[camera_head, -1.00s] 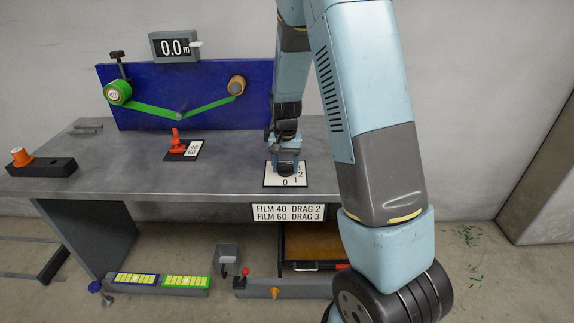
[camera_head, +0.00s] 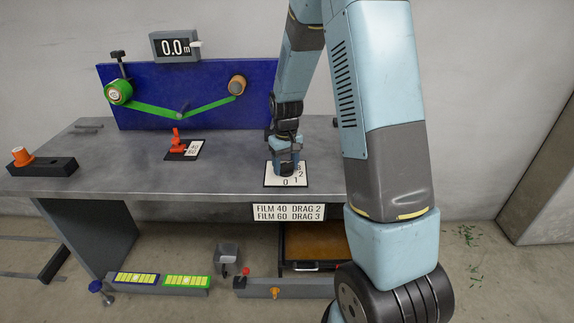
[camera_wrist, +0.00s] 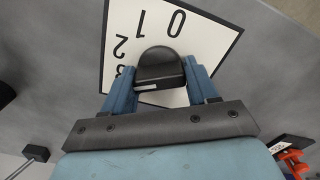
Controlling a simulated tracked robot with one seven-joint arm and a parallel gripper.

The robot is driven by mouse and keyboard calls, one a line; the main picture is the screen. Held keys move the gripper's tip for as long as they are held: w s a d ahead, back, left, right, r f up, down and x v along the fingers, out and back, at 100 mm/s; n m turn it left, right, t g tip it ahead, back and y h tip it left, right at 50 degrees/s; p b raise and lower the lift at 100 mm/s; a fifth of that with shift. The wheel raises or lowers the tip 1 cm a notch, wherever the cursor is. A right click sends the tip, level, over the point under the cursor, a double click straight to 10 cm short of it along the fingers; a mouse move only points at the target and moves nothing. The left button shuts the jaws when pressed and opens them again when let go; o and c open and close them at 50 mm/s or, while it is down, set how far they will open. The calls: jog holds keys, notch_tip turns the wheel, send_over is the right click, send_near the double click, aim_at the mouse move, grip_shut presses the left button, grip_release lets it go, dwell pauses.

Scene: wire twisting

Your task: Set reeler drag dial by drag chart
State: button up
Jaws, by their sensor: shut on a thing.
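The drag dial is a black knob (camera_wrist: 160,66) on a white number plate (camera_head: 272,183) at the bench's front edge. My gripper (camera_head: 287,168) points down over it. In the wrist view my gripper (camera_wrist: 160,82) is shut on the knob, a finger on each side. The plate (camera_wrist: 200,35) shows 0, 1, 2 and a partly covered 3. A short white mark sits on the knob's lower left edge; which number it points at I cannot tell. The drag chart (camera_head: 288,212) below reads FILM 40 DRAG 2, FILM 60 DRAG 3.
A green film reel (camera_head: 118,92) feeds a green strip across the blue panel (camera_head: 190,80). The display (camera_head: 176,46) reads 0.0 m. A red lever (camera_head: 177,141) stands left of the dial. An orange knob (camera_head: 22,155) is far left. Below are colour strips (camera_head: 160,281) and a drawer (camera_head: 313,245).

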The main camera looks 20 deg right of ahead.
aim_at(286, 163)
jog(key=shift+s, duration=0.1)
dwell(0.3)
jog(key=o, duration=1)
jog(key=shift+r, duration=0.15)
notch_tip(286, 163, up, 13)
jog(key=shift+r, duration=0.2)
